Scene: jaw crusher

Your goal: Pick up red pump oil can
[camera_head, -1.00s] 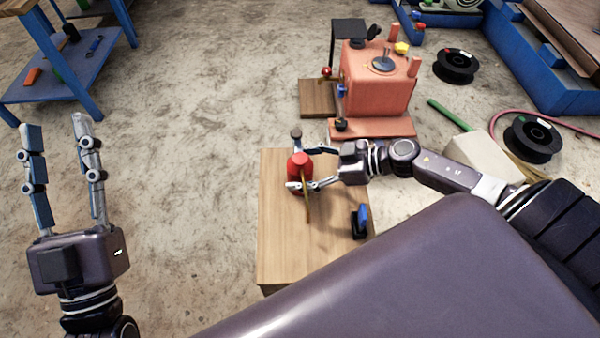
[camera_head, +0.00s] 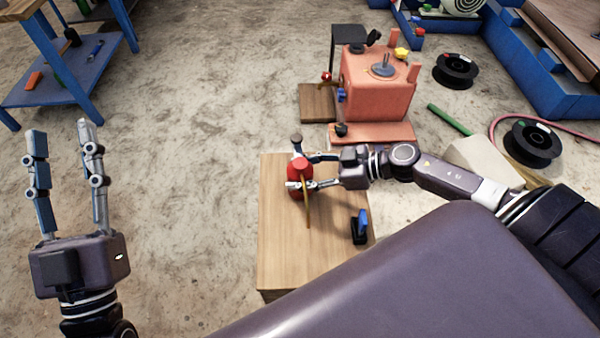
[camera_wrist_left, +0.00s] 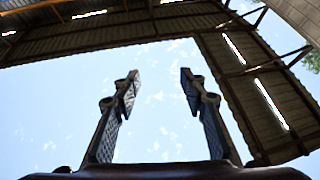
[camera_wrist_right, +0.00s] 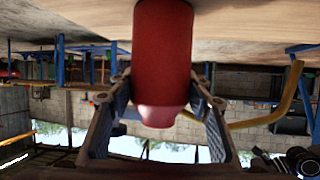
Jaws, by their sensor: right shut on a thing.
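The red pump oil can (camera_head: 300,165) is at the left part of the wooden box top (camera_head: 285,255), with a thin brownish spout in front. My right gripper (camera_head: 297,172) reaches in from the right and is shut on the can, one finger on each side. In the right wrist view the red can body (camera_wrist_right: 162,60) fills the middle between the fingers (camera_wrist_right: 162,108). I cannot tell whether the can still touches the wood. My left gripper (camera_head: 63,130) is open and empty, over the floor at the left; its fingers (camera_wrist_left: 158,85) point up at the roof and sky.
A small black and blue item (camera_head: 360,225) stands on the box near its right edge. Behind the box is the salmon-red jaw crusher (camera_head: 375,90). Black spools (camera_head: 532,142) lie at the right. A blue workbench (camera_head: 65,75) is at the upper left. Bare floor lies between it and the box.

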